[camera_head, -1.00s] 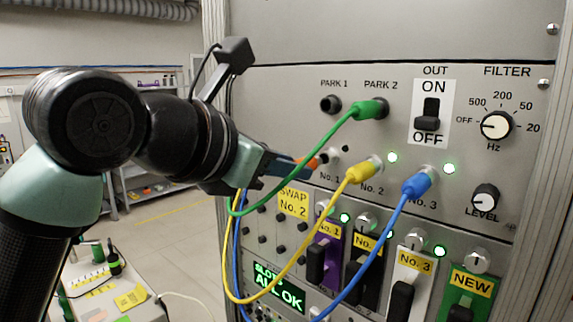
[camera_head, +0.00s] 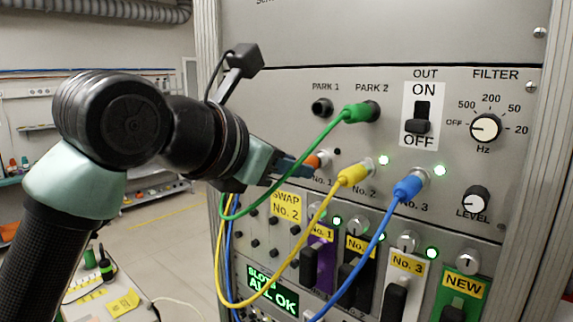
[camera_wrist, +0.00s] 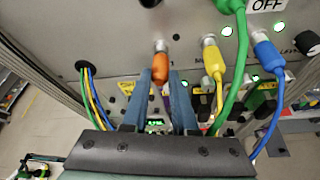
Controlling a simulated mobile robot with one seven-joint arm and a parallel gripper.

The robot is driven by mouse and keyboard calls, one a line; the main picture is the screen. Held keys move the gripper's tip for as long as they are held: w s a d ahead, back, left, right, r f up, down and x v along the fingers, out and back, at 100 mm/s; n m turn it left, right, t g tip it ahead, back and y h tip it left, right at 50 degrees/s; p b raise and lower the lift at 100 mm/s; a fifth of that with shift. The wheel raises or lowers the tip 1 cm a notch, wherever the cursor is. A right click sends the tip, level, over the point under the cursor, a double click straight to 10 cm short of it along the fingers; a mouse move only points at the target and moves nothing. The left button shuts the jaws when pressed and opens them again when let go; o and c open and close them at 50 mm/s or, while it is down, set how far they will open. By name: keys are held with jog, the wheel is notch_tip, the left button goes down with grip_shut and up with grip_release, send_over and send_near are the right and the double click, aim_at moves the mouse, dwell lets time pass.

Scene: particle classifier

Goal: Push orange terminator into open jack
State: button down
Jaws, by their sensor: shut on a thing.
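The orange terminator (camera_head: 312,161) is held between the two blue fingers of my gripper (camera_head: 301,166). In the wrist view the terminator (camera_wrist: 160,68) sits between the fingertips (camera_wrist: 161,82), pointing at the panel. The silver No. 1 jack (camera_head: 323,157) is directly at its front end. The jack also shows in the wrist view (camera_wrist: 160,46), in line with the terminator. The two appear to meet; how deep the terminator sits cannot be told.
A green plug (camera_head: 361,112) is in PARK 2, and PARK 1 (camera_head: 321,107) is empty. The yellow plug (camera_head: 353,175) and blue plug (camera_head: 408,188) are in No. 2 and No. 3. The green cable (camera_head: 283,188) hangs across in front of my gripper.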

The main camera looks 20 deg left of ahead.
jog(key=shift+w+d, duration=0.15)
jog(key=shift+w, duration=0.15)
jog(key=c, duration=0.6)
grip_release()
jog(key=shift+w, duration=0.15)
